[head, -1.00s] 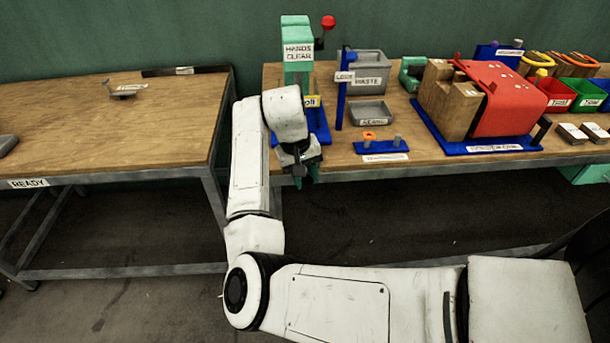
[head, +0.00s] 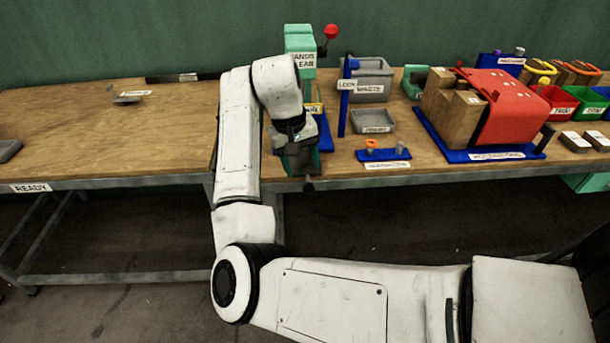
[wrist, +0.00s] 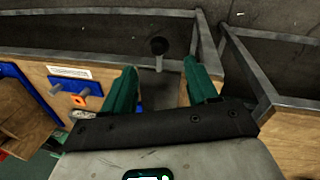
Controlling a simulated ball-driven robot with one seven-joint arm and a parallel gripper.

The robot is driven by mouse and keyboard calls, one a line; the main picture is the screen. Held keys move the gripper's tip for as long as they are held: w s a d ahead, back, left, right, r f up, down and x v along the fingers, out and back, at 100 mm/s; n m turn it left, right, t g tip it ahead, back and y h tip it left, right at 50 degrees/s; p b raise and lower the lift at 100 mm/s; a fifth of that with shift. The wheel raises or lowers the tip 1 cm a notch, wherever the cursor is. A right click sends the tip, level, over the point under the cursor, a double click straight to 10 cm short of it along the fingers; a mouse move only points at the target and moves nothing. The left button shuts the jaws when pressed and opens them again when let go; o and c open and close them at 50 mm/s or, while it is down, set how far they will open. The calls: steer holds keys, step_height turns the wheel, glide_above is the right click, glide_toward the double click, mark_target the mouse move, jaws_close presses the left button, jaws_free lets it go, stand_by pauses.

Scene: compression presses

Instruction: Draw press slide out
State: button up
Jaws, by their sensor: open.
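The press (head: 300,38) is a teal-green upright with a red ball lever and a "HANDS CLEAR" sign, on a blue base (head: 324,135) at the table's left end. My arm and gripper hide much of its lower part. A black round knob (head: 308,187) on a stem shows just below my gripper, at the table's front edge; I take it for the slide's handle. My gripper (head: 301,163) is open above the knob. In the wrist view the knob (wrist: 158,46) shows between the lines of my two green fingers (wrist: 160,68), apart from both. The slide itself is mostly hidden.
A blue lock post (head: 343,100), grey waste bin (head: 375,84) and small grey tray (head: 373,121) stand right of the press. A blue peg rack (head: 384,156) lies near the front edge. The left table (head: 110,140) is mostly bare.

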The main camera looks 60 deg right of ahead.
steer(key=shift+w+a+r, duration=0.1)
steer(key=shift+a+r, duration=0.05)
steer(key=shift+r, duration=0.65)
steer(key=shift+w+a+r, duration=0.1)
steer(key=shift+r, duration=0.65)
steer(key=shift+s, duration=0.1)
